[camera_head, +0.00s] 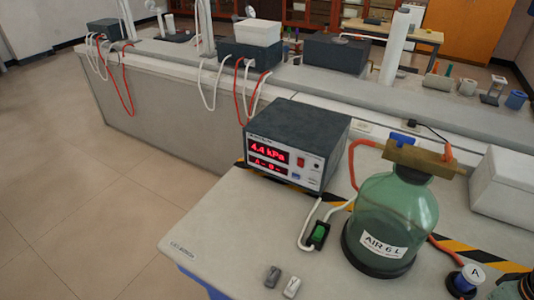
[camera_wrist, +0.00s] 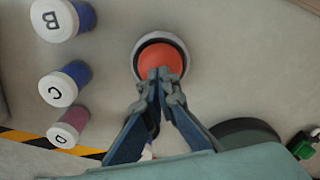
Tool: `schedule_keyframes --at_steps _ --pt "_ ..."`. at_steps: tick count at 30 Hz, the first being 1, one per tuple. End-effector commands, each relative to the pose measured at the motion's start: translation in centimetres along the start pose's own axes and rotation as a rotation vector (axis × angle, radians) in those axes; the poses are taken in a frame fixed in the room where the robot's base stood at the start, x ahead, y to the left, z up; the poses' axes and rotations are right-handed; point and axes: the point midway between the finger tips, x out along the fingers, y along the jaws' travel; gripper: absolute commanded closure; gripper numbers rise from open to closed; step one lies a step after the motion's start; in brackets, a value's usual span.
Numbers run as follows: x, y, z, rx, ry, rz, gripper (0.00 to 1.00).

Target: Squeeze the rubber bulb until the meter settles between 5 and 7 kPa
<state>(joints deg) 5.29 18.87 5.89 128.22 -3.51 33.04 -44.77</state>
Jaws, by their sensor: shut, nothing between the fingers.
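The meter (camera_head: 292,150) is a dark box on the bench; its upper red display reads 4.4 kPa, and the lower line is hard to read. The rubber bulb (camera_wrist: 161,58) is orange-red and sits in a black and white ring in the wrist view. My gripper (camera_wrist: 160,75) is shut and empty, its fingertips together over the bulb's near part. I cannot tell whether they touch it. A green bottle (camera_head: 393,212) labelled AIR 6 L stands right of the meter, with a brass block and hoses on top. The bulb and gripper are not in the head view.
White-topped pieces marked B (camera_wrist: 55,20), C (camera_wrist: 60,88) and D (camera_wrist: 64,134) stand left of the bulb. A piece marked A (camera_head: 467,279) is at the lower right in the head view. A green switch (camera_head: 319,233) and two small grey pieces (camera_head: 282,282) lie near the bottle.

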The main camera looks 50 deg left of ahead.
Motion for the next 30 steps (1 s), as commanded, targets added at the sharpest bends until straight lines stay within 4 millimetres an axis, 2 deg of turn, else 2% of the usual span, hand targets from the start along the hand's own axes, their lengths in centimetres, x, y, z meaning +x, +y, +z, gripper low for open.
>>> schedule_keyframes --at_steps 17,25,30 --pt "3.2 0.0 0.0 0.0 -0.001 -0.001 1.0" --pt "2.8 0.0 0.0 0.0 -0.001 -0.001 1.0" --pt "1.7 0.0 0.0 0.0 -0.001 -0.001 1.0"
